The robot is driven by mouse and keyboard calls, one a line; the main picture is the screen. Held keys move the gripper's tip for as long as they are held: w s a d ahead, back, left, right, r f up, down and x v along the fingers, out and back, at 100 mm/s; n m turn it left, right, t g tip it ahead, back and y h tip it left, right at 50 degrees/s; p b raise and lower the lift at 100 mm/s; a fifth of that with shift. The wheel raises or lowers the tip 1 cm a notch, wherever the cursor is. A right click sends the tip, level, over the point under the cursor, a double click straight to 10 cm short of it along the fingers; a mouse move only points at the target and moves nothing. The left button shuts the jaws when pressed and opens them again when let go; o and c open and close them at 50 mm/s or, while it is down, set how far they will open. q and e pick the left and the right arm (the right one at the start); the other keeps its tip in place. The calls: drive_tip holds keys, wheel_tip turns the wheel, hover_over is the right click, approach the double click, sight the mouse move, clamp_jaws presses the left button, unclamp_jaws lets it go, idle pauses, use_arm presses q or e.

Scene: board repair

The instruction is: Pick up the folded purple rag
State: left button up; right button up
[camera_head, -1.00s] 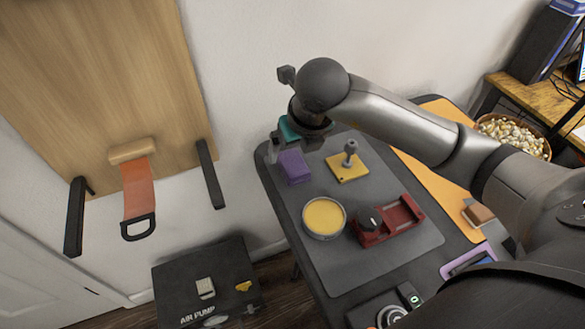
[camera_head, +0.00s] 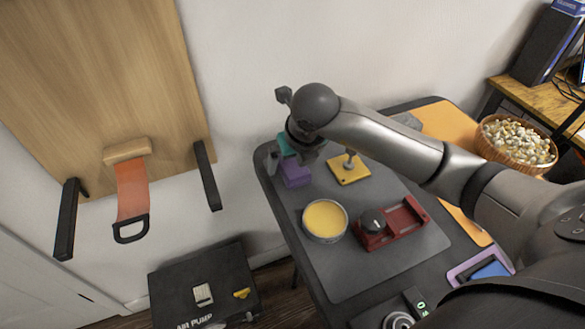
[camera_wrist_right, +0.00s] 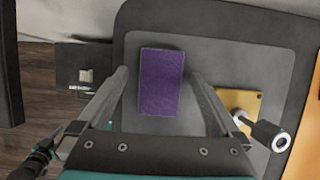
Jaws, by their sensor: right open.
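The folded purple rag (camera_head: 296,173) lies on the grey mat (camera_head: 345,262) near the far left end of the table. In the right wrist view the rag (camera_wrist_right: 161,82) is a purple rectangle, with its near part between the two finger lines. My right gripper (camera_head: 288,163) is open and hangs over the rag. In the right wrist view its fingers (camera_wrist_right: 158,74) stand on either side of the rag with gaps, and it holds nothing. How high the fingertips are above the mat is hard to tell. My left gripper is not in view.
A yellow plate with a grey-knobbed post (camera_head: 348,169) stands right of the rag. A round tin of yellow paste (camera_head: 325,220) and a red holder (camera_head: 392,224) are nearer. A black air pump case (camera_head: 205,285) is on the floor. A wall lies behind the table.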

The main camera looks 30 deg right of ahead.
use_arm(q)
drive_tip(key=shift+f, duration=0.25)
use_arm(e)
drive_tip(key=shift+f, duration=0.25)
idle(0.4)
drive_tip(key=c, duration=1.4)
drive_tip(key=shift+r, duration=0.1)
drive_tip(key=shift+r, duration=0.35)
wheel_tip(320, 180, up, 14)
drive_tip(key=p, duration=0.4)
wheel_tip(320, 180, up, 4)
drive_tip(key=r+p, duration=0.1)
drive_tip(key=p, duration=0.1)
hover_over(293, 164)
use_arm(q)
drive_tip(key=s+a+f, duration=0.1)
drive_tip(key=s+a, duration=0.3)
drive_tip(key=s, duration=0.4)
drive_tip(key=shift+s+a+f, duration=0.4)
use_arm(e)
drive_tip(key=shift+r, duration=0.35)
